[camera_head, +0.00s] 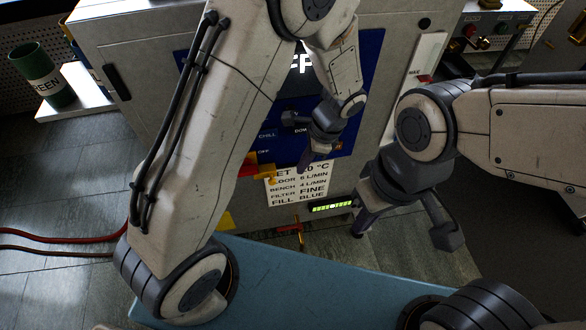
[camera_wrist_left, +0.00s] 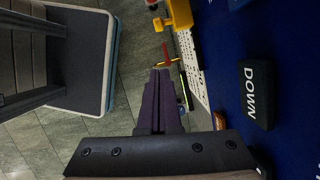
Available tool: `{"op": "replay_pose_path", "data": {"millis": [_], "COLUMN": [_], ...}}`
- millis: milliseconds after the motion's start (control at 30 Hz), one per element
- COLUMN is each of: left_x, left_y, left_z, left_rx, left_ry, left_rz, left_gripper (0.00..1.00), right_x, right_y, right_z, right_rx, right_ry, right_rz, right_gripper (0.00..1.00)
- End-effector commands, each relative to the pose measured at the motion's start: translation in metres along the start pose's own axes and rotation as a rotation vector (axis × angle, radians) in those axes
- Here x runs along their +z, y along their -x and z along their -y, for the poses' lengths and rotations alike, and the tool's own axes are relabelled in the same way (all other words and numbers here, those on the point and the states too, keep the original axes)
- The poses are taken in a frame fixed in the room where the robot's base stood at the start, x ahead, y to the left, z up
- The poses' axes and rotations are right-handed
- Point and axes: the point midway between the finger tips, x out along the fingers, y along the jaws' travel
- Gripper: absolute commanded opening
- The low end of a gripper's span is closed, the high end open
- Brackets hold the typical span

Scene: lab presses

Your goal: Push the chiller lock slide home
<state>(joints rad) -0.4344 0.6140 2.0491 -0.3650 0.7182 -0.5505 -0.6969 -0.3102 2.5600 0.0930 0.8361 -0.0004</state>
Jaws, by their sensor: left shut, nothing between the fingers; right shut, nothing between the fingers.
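The chiller (camera_head: 150,70) is a grey cabinet with a dark blue front panel (camera_head: 365,75) that carries CHILL and OFF lettering. A yellow piece (camera_head: 264,172) with red beside it sticks out at the panel's lower edge; it may be the lock slide, but its position is unclear. The yellow piece also shows at the top of the left wrist view (camera_wrist_left: 180,14). My left gripper (camera_head: 305,162) is shut and empty, with purple fingertips close in front of the panel, right of the yellow piece. My right gripper (camera_head: 362,220) is shut and empty, lower right of the panel.
A black DOWN button (camera_wrist_left: 255,93) stands out from the panel. A white label (camera_head: 297,186), a green-lit display (camera_head: 332,207) and a red-and-yellow cross-shaped part (camera_head: 298,232) sit below. A green cup (camera_head: 42,78) is at left. Red hoses (camera_head: 60,245) cross the floor.

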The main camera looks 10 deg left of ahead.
Motion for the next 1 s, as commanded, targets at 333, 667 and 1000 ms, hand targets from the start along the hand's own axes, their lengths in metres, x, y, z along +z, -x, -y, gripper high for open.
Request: {"op": "replay_pose_path", "data": {"millis": [333,667,1000], "left_x": [0.0,-0.001,0.0], "left_y": [0.048,0.05,0.053], "left_z": [0.0,0.0,-0.003], "left_rx": [-0.001,0.0,-0.001], "left_ry": [0.001,0.0,0.009], "left_rz": [-0.001,-0.001,-0.007], "left_gripper": [0.0,0.0,0.0], "right_x": [-0.001,-0.001,-0.001], "right_y": [0.011,0.011,0.011], "right_z": [0.001,0.001,0.001], "right_rx": [0.0,0.0,0.0], "right_ry": [0.0,0.0,0.0], "right_rz": [0.0,0.0,0.0], "right_gripper": [0.0,0.0,0.0]}}
